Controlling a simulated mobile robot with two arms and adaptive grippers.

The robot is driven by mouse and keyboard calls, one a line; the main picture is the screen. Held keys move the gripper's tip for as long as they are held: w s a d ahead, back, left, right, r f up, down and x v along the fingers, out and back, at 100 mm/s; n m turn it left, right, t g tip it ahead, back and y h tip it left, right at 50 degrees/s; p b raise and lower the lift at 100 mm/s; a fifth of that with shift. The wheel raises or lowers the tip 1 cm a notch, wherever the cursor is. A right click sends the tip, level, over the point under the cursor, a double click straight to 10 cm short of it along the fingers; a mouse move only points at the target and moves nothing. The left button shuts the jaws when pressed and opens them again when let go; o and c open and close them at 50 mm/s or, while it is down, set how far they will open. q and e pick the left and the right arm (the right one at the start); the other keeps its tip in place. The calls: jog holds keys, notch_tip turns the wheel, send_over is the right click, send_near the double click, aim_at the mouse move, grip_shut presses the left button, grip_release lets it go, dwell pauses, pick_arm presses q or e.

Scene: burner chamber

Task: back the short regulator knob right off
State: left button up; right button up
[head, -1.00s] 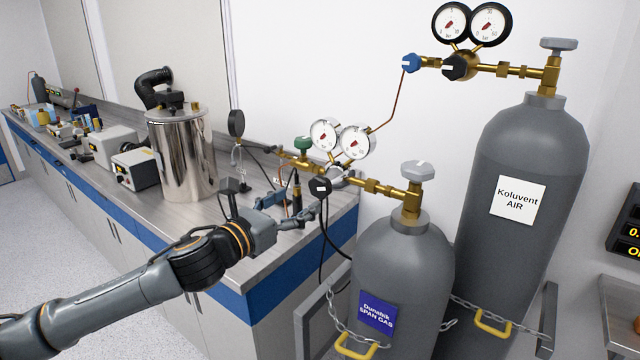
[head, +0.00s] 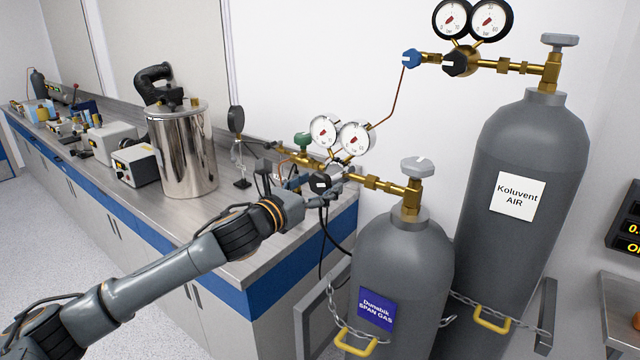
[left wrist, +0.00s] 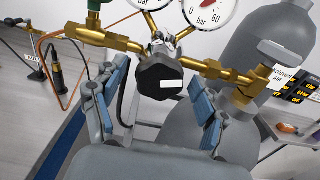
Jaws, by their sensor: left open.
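The short grey cylinder, labelled span gas (head: 400,270), carries a brass regulator with two round gauges (head: 355,139). Its black regulator knob (head: 320,183) with a white mark faces my left gripper (head: 318,187). In the left wrist view the knob (left wrist: 160,82) sits between the open fingers of the left gripper (left wrist: 160,108), with a gap on each side. A grey valve handwheel (head: 417,168) tops the cylinder. A green knob (head: 302,140) sits on the regulator's outlet side. My right gripper is not in view.
A taller air cylinder (head: 530,150) with its own regulator (head: 460,64) stands behind to the right. Chains (head: 500,315) run across both cylinders. The bench (head: 240,235) holds a steel vessel (head: 185,150) and instrument boxes. A black hose hangs below the regulator.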

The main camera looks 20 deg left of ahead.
pick_arm(q)
grip_shut()
jog(key=shift+r+m+p, duration=0.15)
jog(key=shift+m+p, duration=0.25)
jog(key=shift+p, duration=0.05)
jog(key=m+p, duration=0.2)
jog(key=m, duration=0.1)
jog(key=m+p, duration=0.2)
jog(key=m, duration=0.1)
jog(key=shift+p, duration=0.3)
jog(key=shift+m, duration=0.4)
jog(key=shift+f, duration=0.2)
jog(key=shift+m, duration=0.3)
